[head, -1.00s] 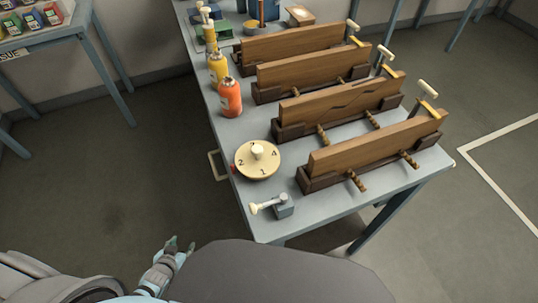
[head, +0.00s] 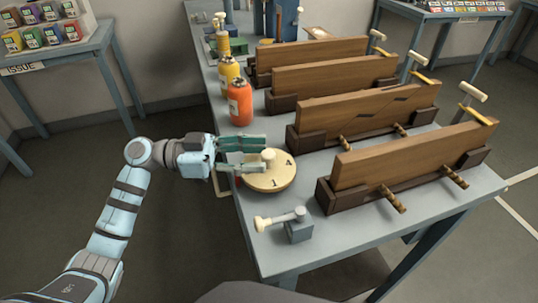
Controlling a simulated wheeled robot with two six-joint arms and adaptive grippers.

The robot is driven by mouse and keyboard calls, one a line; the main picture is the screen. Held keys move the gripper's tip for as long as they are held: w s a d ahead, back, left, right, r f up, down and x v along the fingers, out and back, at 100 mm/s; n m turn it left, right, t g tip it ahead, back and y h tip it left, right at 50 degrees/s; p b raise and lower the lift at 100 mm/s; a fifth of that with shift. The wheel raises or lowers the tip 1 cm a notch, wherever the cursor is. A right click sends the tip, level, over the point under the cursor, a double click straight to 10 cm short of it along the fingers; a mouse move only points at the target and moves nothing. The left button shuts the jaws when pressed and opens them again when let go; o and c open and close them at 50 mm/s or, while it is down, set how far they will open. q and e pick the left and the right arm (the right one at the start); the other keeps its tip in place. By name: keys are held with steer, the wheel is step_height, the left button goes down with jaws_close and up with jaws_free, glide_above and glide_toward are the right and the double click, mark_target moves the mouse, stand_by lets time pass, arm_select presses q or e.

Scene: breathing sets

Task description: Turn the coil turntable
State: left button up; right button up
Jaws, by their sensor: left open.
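The coil turntable (head: 272,180) is a round cream disc with a knob (head: 268,155) on top, near the table's left edge. The numbers 4 and 1 show on it; its left part is hidden behind my gripper. My left gripper (head: 262,156) reaches in from the left, open, with its green fingers pointing right. One finger lies on the far side of the knob and one on the near left side; I cannot tell whether they touch it. My right gripper is not in view.
A small blue block with a cream-tipped lever (head: 298,228) stands in front of the turntable. Orange (head: 240,102) and yellow (head: 229,73) bottles stand behind it. Several wooden boards in dark holders (head: 415,160) fill the table's right. An issue table (head: 60,62) stands far left.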

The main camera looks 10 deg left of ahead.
mark_target(268, 154)
arm_select(q)
steer(key=x, duration=0.3)
steer(key=shift+w+d, duration=0.1)
steer(key=shift+d, duration=0.05)
jaws_close()
steer(key=n+t+p, duration=0.1)
steer(key=p, duration=0.3)
steer(key=n+t+y+p, duration=0.1)
steer(key=t+p, duration=0.1)
steer(key=p, duration=0.2)
steer(key=r+n+t+p, duration=0.1)
steer(key=p, duration=0.3)
steer(key=shift+r+t+y, duration=0.1)
steer(key=shift+t+y, duration=0.2)
steer(key=shift+y, duration=0.1)
steer(key=n+t+y+p, duration=0.1)
steer(key=p, duration=0.2)
steer(key=n+t+y+p, duration=0.2)
steer(key=p, duration=0.1)
steer(key=n+t+y+p, duration=0.1)
steer(key=n+t+p, duration=0.1)
steer(key=p, duration=0.1)
steer(key=shift+f+y, duration=0.35)
steer(key=shift+y, duration=0.05)
steer(key=shift+f+n+t+y+p, duration=0.15)
steer(key=shift+n+t+y+p, duration=0.7)
steer(key=shift+y, duration=0.35)
